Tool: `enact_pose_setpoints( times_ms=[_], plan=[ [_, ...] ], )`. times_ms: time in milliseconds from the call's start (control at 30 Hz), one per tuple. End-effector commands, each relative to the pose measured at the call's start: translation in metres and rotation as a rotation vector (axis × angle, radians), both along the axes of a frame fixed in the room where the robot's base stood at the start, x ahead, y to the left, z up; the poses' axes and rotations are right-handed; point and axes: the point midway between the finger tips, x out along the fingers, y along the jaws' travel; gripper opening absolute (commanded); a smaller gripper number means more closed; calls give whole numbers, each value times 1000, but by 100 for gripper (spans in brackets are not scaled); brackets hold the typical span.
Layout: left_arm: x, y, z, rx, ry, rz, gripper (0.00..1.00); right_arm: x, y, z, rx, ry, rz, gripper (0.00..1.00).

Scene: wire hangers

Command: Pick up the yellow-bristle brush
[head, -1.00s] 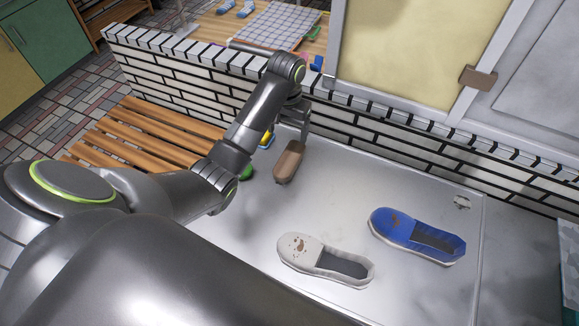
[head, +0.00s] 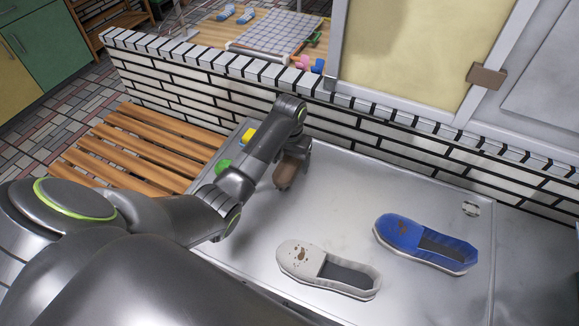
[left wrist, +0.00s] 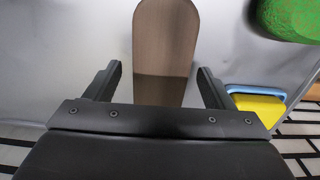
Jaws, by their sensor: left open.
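A long brown brush-like object with a rounded end (head: 286,175) lies in the grey metal basin, partly hidden by my left arm. It also shows in the left wrist view (left wrist: 165,35), running up between my fingers. No yellow bristles show; its underside is hidden. My left gripper (left wrist: 160,72) is open, one finger on each side of the brown body, with gaps to both. In the head view the gripper (head: 296,152) is mostly hidden behind its wrist, over the brown object. I cannot tell how high it is above it. My right gripper is not in view.
A green object (left wrist: 290,18) and a yellow block in a blue-rimmed dish (left wrist: 258,108) lie close by. A white shoe (head: 300,255) and a blue shoe (head: 400,232) sit in the basin (head: 345,190). A brick wall (head: 400,140) stands behind; wooden slats (head: 150,150) are at left.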

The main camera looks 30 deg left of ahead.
Motion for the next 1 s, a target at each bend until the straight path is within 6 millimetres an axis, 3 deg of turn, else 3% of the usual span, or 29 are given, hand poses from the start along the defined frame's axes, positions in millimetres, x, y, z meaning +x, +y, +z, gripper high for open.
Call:
enact_pose_setpoints(
  times_ms=[100, 367, 733, 1000],
  plan=[
    [-1, 0, -10, 0, 1, -1, 76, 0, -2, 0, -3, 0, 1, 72],
    [0, 0, -12, 1, -1, -1, 75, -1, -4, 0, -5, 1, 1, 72],
    [0, 0, -12, 1, 0, 0, 27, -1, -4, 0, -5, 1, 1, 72],
    [0, 0, -9, 1, -2, -1, 26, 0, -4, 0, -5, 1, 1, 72]
  ],
)
